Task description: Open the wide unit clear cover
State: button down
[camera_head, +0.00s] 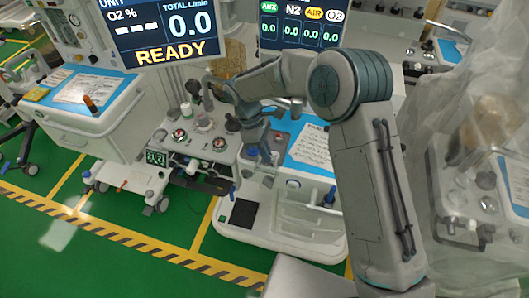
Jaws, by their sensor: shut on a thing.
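A white unit (240,215) with a blue top and a printed sheet stands in the middle. A clear, see-through cover (310,212) is on its lower front, and its edges are faint. My arm comes up from the bottom right, bends over the unit and reaches down on its left side. My gripper (252,140) is at the unit's upper left, above and left of the clear cover. It is shut on a small part there. The fingertips are small and partly hidden, so I cannot tell whether this part belongs to the cover.
A white cart (95,125) with a blue top stands at left. A unit with knobs and gauges (195,140) is close to my gripper. Displays (165,30) hang above. A plastic-draped unit (480,150) is at right. The green floor (100,265) is clear at lower left.

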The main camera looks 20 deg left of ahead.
jog(key=shift+w+r, duration=0.1)
jog(key=shift+w, duration=0.65)
jog(key=c, duration=1.6)
grip_release()
jog(key=shift+w, duration=0.2)
jog(key=shift+o, duration=0.2)
jog(key=shift+w, duration=0.25)
jog(key=shift+s, duration=0.25)
jog(key=shift+s+a, duration=0.1)
jog(key=b+v, duration=0.2)
jog(key=v, duration=1.1)
jog(key=shift+r, duration=0.25)
jog(key=shift+s+a, duration=0.1)
